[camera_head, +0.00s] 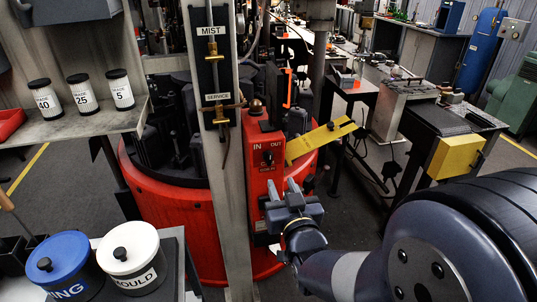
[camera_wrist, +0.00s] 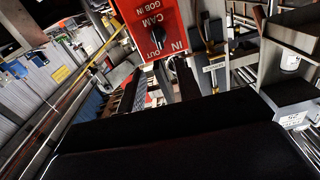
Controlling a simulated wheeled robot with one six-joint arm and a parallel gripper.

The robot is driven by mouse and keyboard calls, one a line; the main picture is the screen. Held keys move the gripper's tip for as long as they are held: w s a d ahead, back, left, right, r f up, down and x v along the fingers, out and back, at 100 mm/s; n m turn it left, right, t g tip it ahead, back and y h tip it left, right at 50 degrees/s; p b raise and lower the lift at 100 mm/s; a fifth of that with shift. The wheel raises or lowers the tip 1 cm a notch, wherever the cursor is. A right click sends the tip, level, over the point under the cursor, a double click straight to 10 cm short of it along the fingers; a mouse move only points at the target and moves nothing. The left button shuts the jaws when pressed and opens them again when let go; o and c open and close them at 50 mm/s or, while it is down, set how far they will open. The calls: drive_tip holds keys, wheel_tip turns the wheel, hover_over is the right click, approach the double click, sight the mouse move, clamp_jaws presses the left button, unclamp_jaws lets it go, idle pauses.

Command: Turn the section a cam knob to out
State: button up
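The red control box (camera_head: 256,180) has a panel lettered IN and OUT. A small black knob (camera_head: 268,158) sits below these words in the head view.
A grey post (camera_head: 222,170) with MIST and SERVICE valves stands left of the box. A yellow plate (camera_head: 318,140) juts out to the right. The round red base (camera_head: 165,215) is behind. White and blue lidded pots (camera_head: 133,262) stand at lower left.

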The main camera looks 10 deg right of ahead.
sight(270, 158)
drive_tip(key=shift+w+p, duration=1.35)
drive_tip(key=shift+w, duration=3.85)
clamp_jaws()
